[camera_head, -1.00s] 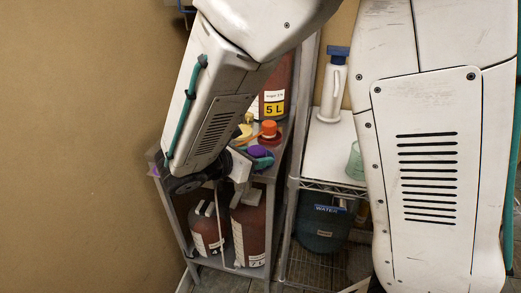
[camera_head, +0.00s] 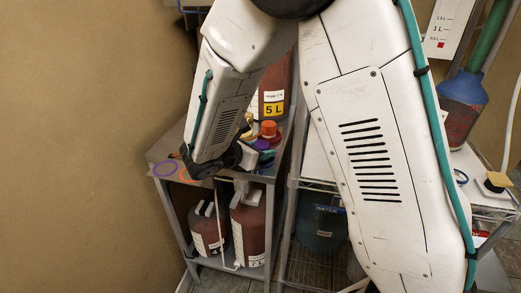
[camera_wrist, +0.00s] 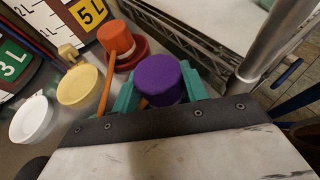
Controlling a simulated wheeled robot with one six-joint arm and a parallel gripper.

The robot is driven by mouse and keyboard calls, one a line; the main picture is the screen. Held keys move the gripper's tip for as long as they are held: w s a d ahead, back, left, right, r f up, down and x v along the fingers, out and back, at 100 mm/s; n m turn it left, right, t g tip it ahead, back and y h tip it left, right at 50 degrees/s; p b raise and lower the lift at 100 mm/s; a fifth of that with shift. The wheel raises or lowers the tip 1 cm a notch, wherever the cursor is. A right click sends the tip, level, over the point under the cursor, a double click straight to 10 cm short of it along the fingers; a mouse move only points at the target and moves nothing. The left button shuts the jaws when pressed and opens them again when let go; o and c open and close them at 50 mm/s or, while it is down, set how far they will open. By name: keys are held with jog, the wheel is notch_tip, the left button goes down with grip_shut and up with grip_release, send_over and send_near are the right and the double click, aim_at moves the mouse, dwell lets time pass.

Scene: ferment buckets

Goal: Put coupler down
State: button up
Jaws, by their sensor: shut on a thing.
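A purple coupler (camera_wrist: 158,80) sits between the teal fingers of my gripper (camera_wrist: 160,88) in the wrist view, and the gripper is shut on it. In the head view the purple coupler (camera_head: 262,145) shows just beyond my wrist, over the far right part of the grey bench top (camera_head: 171,145). My arm hides part of the gripper there. I cannot tell whether the coupler's underside touches the bench. An orange coupler-like piece (camera_wrist: 117,40) stands on a dark red base beside it, to the left in the wrist view.
A yellow lid (camera_wrist: 78,84) and a white lid (camera_wrist: 31,120) lie to the left. Vessels marked 5L (camera_wrist: 88,14) and 3L (camera_wrist: 12,62) stand behind. A metal rack post (camera_wrist: 265,50) rises close on the right. Purple (camera_head: 165,168) and orange (camera_head: 197,170) rings mark the bench's front left.

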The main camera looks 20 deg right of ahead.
jog(key=o, duration=1.2)
jog(key=shift+f, duration=0.1)
jog(key=shift+c, duration=0.2)
jog(key=v, duration=1.2)
